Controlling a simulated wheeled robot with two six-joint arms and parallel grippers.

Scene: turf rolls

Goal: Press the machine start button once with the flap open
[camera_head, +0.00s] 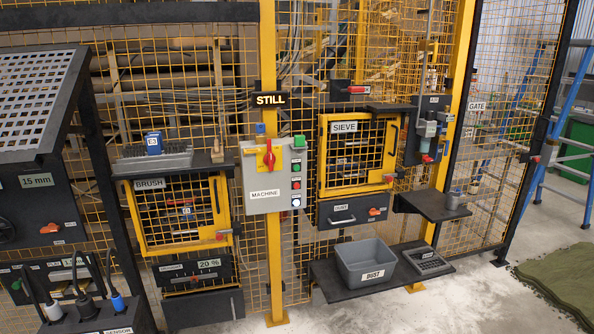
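The grey machine control box (265,196), labelled MACHINE, is mounted on the yellow post at the centre. It has a red rotary handle (269,155) on a yellow plate. To its right is a column of small buttons: a green button (297,168), a red button (297,185) and a pale lit button (296,202). Their small labels are unreadable. A STILL sign (270,99) is above. The yellow mesh BRUSH flap (181,212) and SIEVE flap (357,152) both look closed in their frames. Neither of my grippers is in view.
A grey DUST bin (365,263) stands on a low black shelf (330,284). A small shelf with a metal cup (453,200) juts out at right. A black sensor box (100,318) with cables is at lower left. Green turf (565,275) lies at right; nearby floor is clear.

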